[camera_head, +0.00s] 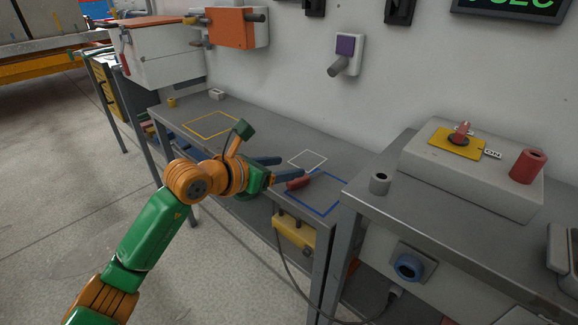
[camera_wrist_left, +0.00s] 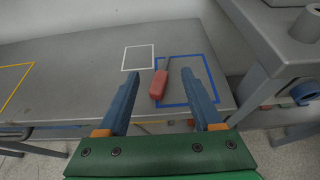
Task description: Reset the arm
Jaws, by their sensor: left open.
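My left arm comes in from the lower left in the head view. Its left gripper (camera_head: 284,168) is open, with its two blue-grey fingers apart, close to the grey bench (camera_head: 265,137). In the left wrist view the left gripper (camera_wrist_left: 162,100) also shows open and empty. A red-handled screwdriver (camera_wrist_left: 159,83) lies beyond and between the fingertips, partly inside the blue square outline (camera_wrist_left: 210,60). Its red handle also shows in the head view (camera_head: 298,184), near the lower finger. My right gripper is in neither view.
A white outline (camera_head: 307,152) and a yellow outline (camera_head: 211,115) mark the bench. A higher grey table at right carries a grey cylinder (camera_head: 380,183) and a box with a red knob (camera_head: 461,131). A yellow box (camera_head: 294,232) hangs at the bench's front edge.

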